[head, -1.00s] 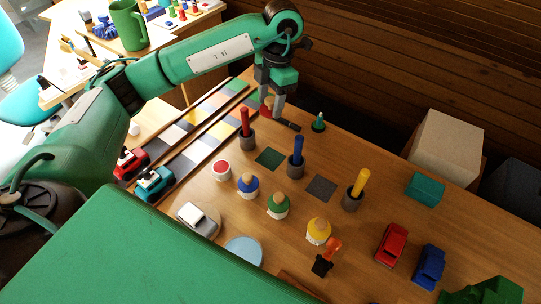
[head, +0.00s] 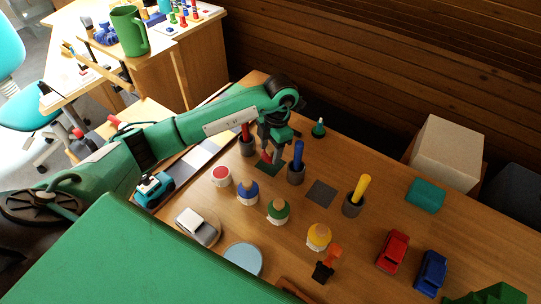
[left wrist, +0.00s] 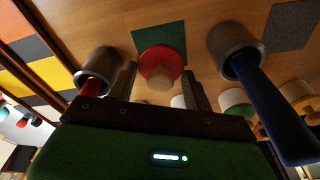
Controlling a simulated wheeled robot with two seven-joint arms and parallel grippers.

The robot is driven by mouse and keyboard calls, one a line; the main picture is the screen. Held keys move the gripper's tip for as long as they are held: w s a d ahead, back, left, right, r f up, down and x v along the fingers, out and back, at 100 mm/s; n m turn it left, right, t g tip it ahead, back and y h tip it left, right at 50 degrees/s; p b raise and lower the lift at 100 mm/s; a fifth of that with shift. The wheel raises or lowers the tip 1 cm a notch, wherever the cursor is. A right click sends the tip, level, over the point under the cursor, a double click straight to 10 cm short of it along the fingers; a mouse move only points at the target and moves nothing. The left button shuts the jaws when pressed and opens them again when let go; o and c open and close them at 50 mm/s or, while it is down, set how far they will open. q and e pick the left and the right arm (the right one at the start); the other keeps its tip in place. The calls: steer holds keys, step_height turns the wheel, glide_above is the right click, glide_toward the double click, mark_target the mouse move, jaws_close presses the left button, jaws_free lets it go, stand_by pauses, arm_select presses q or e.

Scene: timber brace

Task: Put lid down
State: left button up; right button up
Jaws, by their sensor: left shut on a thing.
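A red lid with a wooden knob (left wrist: 160,66) is between the fingers of my left gripper (head: 271,152), which is shut on it. In the left wrist view the lid shows over the dark green square (left wrist: 170,34); I cannot tell whether it touches the table. The green square also shows partly in the head view (head: 264,172), under the gripper. A white pot with a red top and no knob (head: 221,176) stands nearer, to the left. Pots with blue (head: 247,192), green (head: 278,211) and yellow (head: 318,236) knobbed lids stand in a row. My right gripper is not in view.
A red stick in a grey cup (head: 247,144) and a blue stick in a grey cup (head: 297,170) stand close on either side of the gripper. A dark grey square (head: 321,193) is bare. A yellow stick in a cup (head: 354,202) stands further right.

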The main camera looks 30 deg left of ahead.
mark_target(270, 157)
arm_select(q)
step_height(270, 157, down, 4)
steer(key=shift+r, duration=0.2)
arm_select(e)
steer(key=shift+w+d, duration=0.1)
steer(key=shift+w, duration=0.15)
arm_select(q)
steer(key=shift+f, duration=0.1)
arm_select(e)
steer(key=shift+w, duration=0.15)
